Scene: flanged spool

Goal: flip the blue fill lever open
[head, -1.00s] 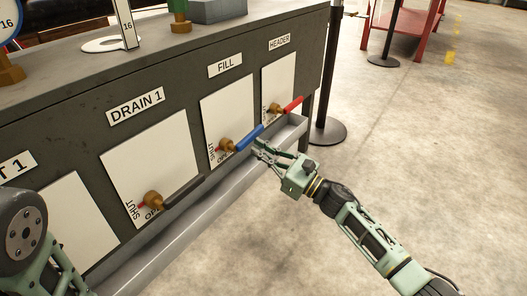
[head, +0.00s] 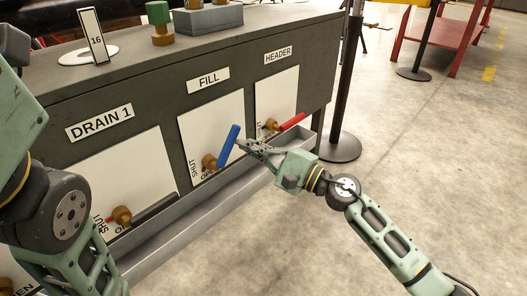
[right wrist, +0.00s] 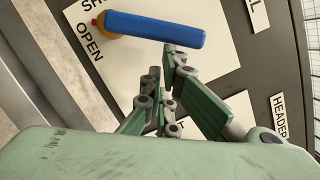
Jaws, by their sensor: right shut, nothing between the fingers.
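The blue fill lever (head: 229,146) sits on a brass valve (head: 209,161) on the white panel under the FILL label (head: 208,80). Its handle slants steeply up and to the right. SHUT and OPEN are printed by the valve, partly covered in the head view. My right gripper (head: 242,146) is shut and empty, its fingertips at the right side of the handle. In the right wrist view, the fingertips (right wrist: 162,66) lie close beside the long edge of the blue lever (right wrist: 155,29); I cannot tell whether they touch. My left gripper is out of view.
A red header lever (head: 291,122) is just right of my right gripper. A dark lever (head: 157,209) is under DRAIN 1. A grey trough (head: 190,224) runs below the panels. A black post (head: 346,90) stands past the cabinet's right end. Open floor lies to the right.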

